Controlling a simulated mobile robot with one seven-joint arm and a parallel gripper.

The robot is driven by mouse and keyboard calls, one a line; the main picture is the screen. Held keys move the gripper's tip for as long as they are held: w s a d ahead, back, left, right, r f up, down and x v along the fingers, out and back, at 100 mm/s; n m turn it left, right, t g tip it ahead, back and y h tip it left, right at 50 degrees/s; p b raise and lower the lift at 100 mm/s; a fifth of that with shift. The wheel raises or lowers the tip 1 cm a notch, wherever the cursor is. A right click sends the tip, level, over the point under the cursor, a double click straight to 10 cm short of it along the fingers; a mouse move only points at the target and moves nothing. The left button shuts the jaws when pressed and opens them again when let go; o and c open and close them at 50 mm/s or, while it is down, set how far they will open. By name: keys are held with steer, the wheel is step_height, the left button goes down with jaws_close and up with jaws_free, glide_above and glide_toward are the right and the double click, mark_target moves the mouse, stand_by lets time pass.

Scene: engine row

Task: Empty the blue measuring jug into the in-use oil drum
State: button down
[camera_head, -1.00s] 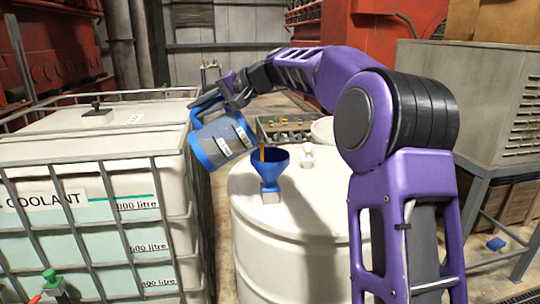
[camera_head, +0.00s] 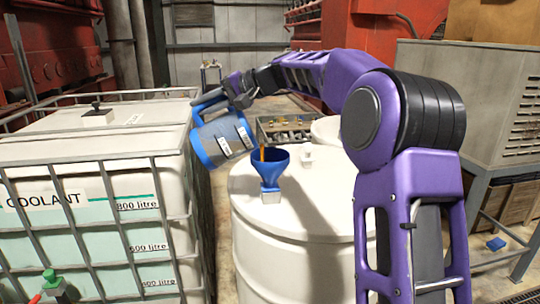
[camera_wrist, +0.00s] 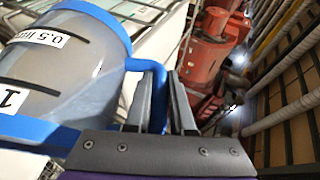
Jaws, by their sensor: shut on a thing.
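The blue measuring jug (camera_head: 222,138) has a translucent grey body, blue ends and white labels. It hangs tilted, left of the blue funnel (camera_head: 268,168) and a little above it, apart from it. My gripper (camera_head: 240,92) is shut on the jug's blue handle. In the wrist view, the gripper fingers (camera_wrist: 164,92) close around that handle beside the jug (camera_wrist: 50,65), where 0.5 litre and 1 marks show. The funnel stands upright in the top of the white drum (camera_head: 300,210). A thin orange strip (camera_head: 262,153) shows at the funnel; I cannot tell what it is. The jug's contents are unclear.
A caged coolant tank (camera_head: 90,180) stands close left of the drum. A small white cap (camera_head: 307,155) sits on the drum top. Behind are a tray of small parts (camera_head: 285,128) and another white drum (camera_head: 325,130). A metal bench with a grey unit (camera_head: 470,100) stands right.

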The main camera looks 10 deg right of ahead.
mark_target(223, 96)
steer(key=shift+d+r+y, duration=0.2)
steer(key=shift+d+y, duration=0.4)
steer(key=shift+d, duration=0.15)
stand_by(0.7)
steer(key=shift+d+r+m+t+y+b, duration=0.15)
steer(key=shift+d+r+y+b, duration=0.1)
steer(key=shift+d, duration=0.3)
steer(key=shift+d+r+m+t+y+b, duration=0.1)
steer(key=shift+d+r+m+y+b, duration=0.15)
steer(key=shift+d, duration=0.35)
steer(key=shift+d+r+m+t+y+b, duration=0.15)
steer(key=shift+d+r+y+b, duration=0.15)
steer(key=shift+d, duration=0.25)
steer(key=shift+d+r+m+t+y+b, duration=0.15)
steer(key=shift+d+r+y+b, duration=0.3)
steer(key=shift+d, duration=0.2)
steer(key=shift+d+r+m+t+y+b, duration=0.15)
steer(key=shift+d+r+y+b, duration=0.2)
steer(key=shift+d+b, duration=0.25)
